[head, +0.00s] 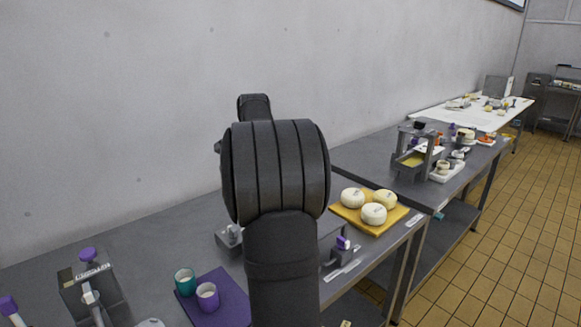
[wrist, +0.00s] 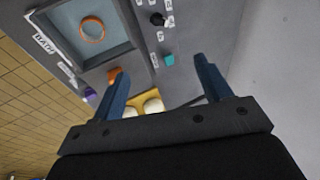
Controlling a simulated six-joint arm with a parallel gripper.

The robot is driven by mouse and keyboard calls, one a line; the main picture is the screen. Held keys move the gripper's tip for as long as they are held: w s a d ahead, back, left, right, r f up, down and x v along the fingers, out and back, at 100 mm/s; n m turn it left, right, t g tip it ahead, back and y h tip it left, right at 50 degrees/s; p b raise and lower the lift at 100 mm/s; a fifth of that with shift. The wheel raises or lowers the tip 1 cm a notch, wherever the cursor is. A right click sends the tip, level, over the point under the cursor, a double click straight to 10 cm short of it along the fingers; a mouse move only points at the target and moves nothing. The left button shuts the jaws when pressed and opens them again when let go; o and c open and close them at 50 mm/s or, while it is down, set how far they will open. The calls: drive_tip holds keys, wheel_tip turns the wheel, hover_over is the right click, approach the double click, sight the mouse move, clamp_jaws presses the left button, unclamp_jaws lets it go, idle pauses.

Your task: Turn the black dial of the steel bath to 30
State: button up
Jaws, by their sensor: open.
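The steel bath (wrist: 128,55) fills the upper left of the wrist view, seen at a slant, with an orange ring (wrist: 93,29) in its basin. The black dial (wrist: 157,19) is on its panel near the top edge, with small white labels around it too small to read. My gripper (wrist: 160,84) is open and empty, its two blue fingers apart, below the dial in the picture and not touching it. In the head view my arm hides most of the bath and the dial.
A yellow board (head: 395,216) with white cheeses stands on the bench. Cups (head: 207,297) stand on a purple mat. The wall (wrist: 280,70) is at right.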

drive_tip(key=shift+w+f+n, duration=0.15)
drive_tip(key=shift+f+n, duration=0.25)
drive_tip(key=shift+n, duration=0.2)
drive_tip(key=c, duration=0.4)
drive_tip(key=f+n, duration=0.1)
drive_tip(key=n, duration=0.2)
drive_tip(key=w+f+n, duration=0.1)
drive_tip(key=f+n, duration=0.1)
drive_tip(key=n, duration=0.1)
drive_tip(key=f+n, duration=0.1)
drive_tip(key=n, duration=0.1)
drive_tip(key=shift+w+a+f+n, duration=0.2)
drive_tip(key=shift+w+f+n, duration=0.1)
drive_tip(key=shift+w+n, duration=0.1)
drive_tip(key=shift+c, duration=1.4)
drive_tip(key=w+f, duration=0.2)
drive_tip(key=f, duration=0.3)
drive_tip(key=w+a+f+n, duration=0.1)
drive_tip(key=w+f, duration=0.1)
drive_tip(key=f, duration=0.4)
drive_tip(key=w+f+n, duration=0.1)
drive_tip(key=w+f, duration=0.1)
drive_tip(key=f, duration=0.4)
drive_tip(key=shift+w+a, duration=0.35)
drive_tip(key=shift+a, duration=0.05)
clamp_jaws()
